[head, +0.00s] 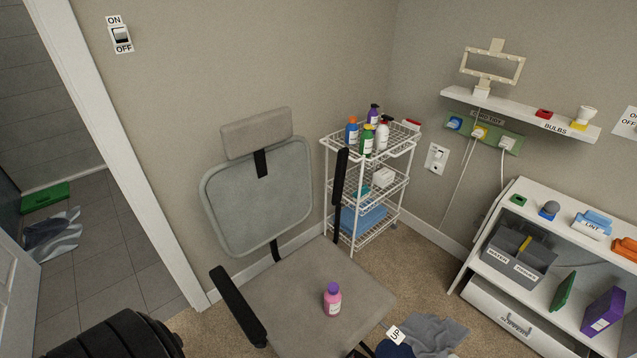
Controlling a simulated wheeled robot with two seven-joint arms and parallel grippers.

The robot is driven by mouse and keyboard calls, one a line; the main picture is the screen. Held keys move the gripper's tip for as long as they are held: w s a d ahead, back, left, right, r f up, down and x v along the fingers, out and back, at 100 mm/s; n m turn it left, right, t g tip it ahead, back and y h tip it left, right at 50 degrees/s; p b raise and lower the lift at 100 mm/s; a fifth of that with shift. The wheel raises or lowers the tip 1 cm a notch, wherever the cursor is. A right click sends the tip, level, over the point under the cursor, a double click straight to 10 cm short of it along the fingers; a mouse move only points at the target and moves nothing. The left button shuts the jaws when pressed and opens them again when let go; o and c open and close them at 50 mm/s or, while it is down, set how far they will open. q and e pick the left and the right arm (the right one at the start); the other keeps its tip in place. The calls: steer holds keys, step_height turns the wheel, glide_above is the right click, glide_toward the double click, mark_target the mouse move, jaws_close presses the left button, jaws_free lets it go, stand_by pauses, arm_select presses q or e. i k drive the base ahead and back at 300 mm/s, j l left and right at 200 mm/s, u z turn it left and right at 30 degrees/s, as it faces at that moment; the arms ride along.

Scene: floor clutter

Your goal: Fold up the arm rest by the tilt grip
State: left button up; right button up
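A grey office chair has a seat (290,285), a mesh backrest (258,197) and a headrest (257,134). One black arm rest (239,306) lies low along the seat's left side. The other black arm rest (340,180) stands upright on the right, near the backrest. Neither of my grippers is in view.
A pink-purple bottle (332,300) stands on the seat. Grey-blue cloth (435,334) lies on the carpet right of the chair. A white wire cart (368,190) with bottles stands behind. A white shelf unit (540,250) is at right. A black ribbed object (115,337) fills the lower left.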

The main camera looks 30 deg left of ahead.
mark_target(253, 330)
steer(key=k+j+z, duration=0.1)
steer(key=j, duration=0.3)
steer(key=k+j+z, duration=0.1)
steer(key=j, duration=0.3)
steer(key=k+j+z, duration=0.15)
steer(key=k+j, duration=0.15)
steer(key=k+j+z, duration=0.1)
steer(key=j, duration=0.4)
steer(key=k+j+z, duration=0.1)
steer(key=k+j, duration=0.2)
steer(key=j+z, duration=0.15)
steer(key=j, duration=0.8)
steer(key=j+z, duration=0.15)
steer(key=j, duration=0.8)
steer(key=k+j+z, duration=0.15)
steer(key=j, duration=0.8)
